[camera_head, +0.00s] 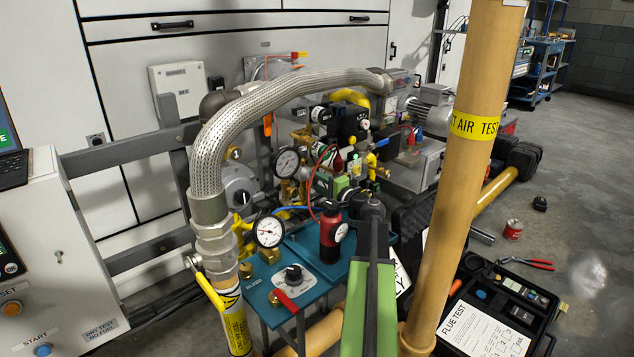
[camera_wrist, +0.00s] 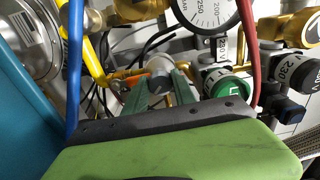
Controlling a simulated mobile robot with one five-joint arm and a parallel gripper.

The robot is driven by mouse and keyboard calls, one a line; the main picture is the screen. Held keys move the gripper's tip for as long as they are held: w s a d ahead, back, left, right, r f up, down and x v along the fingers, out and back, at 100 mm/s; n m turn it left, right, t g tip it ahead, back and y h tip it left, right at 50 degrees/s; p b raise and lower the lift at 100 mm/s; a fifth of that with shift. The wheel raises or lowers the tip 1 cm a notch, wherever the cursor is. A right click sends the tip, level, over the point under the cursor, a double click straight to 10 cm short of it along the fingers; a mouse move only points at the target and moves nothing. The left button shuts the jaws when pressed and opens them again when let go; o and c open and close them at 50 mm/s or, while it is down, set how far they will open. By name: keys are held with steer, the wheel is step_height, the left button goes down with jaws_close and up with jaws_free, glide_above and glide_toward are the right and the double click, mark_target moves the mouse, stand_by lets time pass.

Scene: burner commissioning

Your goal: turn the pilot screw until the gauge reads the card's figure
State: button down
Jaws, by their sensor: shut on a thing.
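In the wrist view, the two green fingers of my gripper (camera_wrist: 160,92) are closed around a small grey round part (camera_wrist: 160,64), which looks like the pilot screw; the fingers partly hide it. A white-faced gauge (camera_wrist: 205,12) is cut off at the top of that view, and its needle cannot be read. In the head view, a dial gauge (camera_head: 289,162) stands on brass fittings behind the teal bench, and another gauge (camera_head: 269,231) is nearer.
A braided hose (camera_head: 280,97) arches over the burner. A thick orange pipe (camera_head: 452,190) stands close to the right of my arm. A red bottle (camera_head: 331,232) stands on the teal bench (camera_head: 310,268). Blue (camera_wrist: 74,70) and red (camera_wrist: 253,50) hoses flank my gripper. An open case (camera_head: 515,315) lies right.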

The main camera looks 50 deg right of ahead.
steer(key=c, duration=1)
jaws_free()
steer(key=shift+c, duration=0.2)
steer(key=shift+s, duration=0.1)
